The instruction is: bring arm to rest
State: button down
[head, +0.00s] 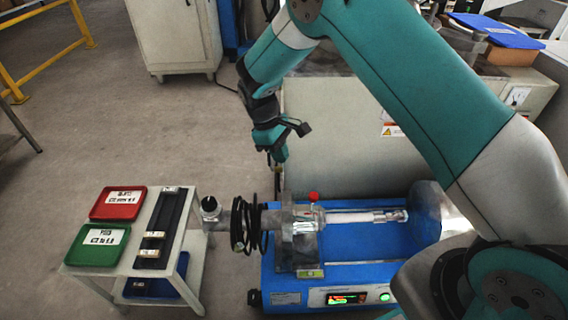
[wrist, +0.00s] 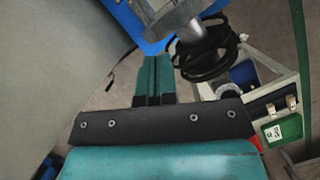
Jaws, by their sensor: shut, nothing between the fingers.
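My arm reaches across the head view from the lower right and bends down at the upper middle. My gripper (head: 277,158) hangs above and behind the blue testing machine (head: 372,240), pointing down, and touches nothing that I can see. In the wrist view my gripper (wrist: 153,78) shows its two teal fingers side by side, closed together with nothing between them. Black coiled rings (wrist: 205,55) on the machine's shaft lie just beyond the fingers in that view.
A small white cart (head: 190,262) stands left of the machine. It carries a red tray (head: 118,192), a green tray (head: 75,256) and a black rack (head: 172,212) with several small pieces. A grey cabinet (head: 178,30) stands at the back. Open floor (head: 90,125) lies at left.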

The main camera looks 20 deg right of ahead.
jog(key=s+a+r+t+y, duration=0.1)
jog(key=s+r+y, duration=0.1)
jog(key=s+r, duration=0.45)
jog(key=s+a+r+t+y, duration=0.1)
jog(key=s+r, duration=0.2)
jog(key=r, duration=0.7)
jog(key=s+a+r+m+y, duration=0.15)
jog(key=s+r, duration=0.25)
jog(key=s, duration=0.6)
jog(key=s+a+r+y, duration=0.15)
jog(key=s+r, duration=0.35)
jog(key=s, duration=0.5)
notch_tip(320, 180, up, 27)
jog(key=p, duration=2.8)
jog(key=shift+d+t+y, duration=0.35)
jog(key=shift+t+y, duration=0.05)
jog(key=shift+f, duration=0.1)
